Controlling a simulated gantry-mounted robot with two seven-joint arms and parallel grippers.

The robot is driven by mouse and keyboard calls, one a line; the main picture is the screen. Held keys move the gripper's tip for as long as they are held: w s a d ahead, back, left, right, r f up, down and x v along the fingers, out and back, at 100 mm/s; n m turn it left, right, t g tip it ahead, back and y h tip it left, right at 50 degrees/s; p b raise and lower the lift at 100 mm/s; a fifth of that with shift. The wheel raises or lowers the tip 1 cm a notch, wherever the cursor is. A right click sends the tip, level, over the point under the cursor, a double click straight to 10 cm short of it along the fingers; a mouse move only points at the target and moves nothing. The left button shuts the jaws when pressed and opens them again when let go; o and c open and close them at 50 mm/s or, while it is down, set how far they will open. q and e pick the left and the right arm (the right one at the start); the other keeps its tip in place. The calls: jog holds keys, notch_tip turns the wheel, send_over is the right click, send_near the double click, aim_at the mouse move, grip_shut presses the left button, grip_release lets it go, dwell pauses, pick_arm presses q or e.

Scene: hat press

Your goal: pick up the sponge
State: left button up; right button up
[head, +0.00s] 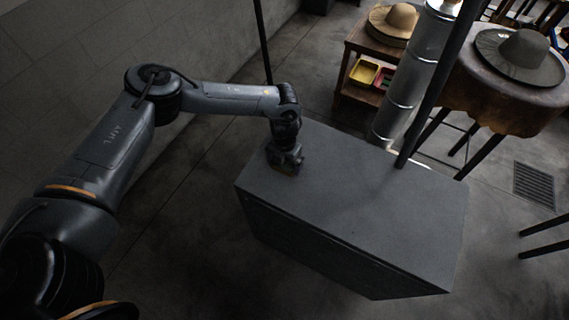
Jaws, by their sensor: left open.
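My left gripper (285,166) points down at the back left part of the grey block's top (350,205). It is open. Its fingertips are small and dark here, and I cannot tell whether they touch the top. I cannot make out a sponge for certain. The rest of the block's top is bare. My right gripper is not in view.
A metal pipe (408,85) and a dark pole rise behind the block. A wooden shelf with a tan hat (400,18) and a yellow tray (364,73) stands behind. A grey hat (520,52) rests on a stand at the back right. Floor is clear front left.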

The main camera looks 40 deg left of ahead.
aim_at(287, 163)
pick_arm(q)
jog(key=shift+c, duration=0.5)
jog(key=c, duration=0.5)
jog(key=shift+c, duration=0.2)
jog(key=shift+r, duration=0.75)
jog(key=r, duration=0.1)
jog(key=d+r, duration=0.1)
jog(key=r, duration=0.1)
jog(key=shift+w+r+p, duration=0.1)
jog(key=shift+w+p, duration=0.05)
jog(key=shift+p, duration=0.2)
jog(key=w+d+r, duration=0.3)
jog(key=d+r, duration=0.3)
jog(key=d, duration=0.4)
jog(key=shift+r, duration=0.15)
jog(key=shift+d, duration=0.1)
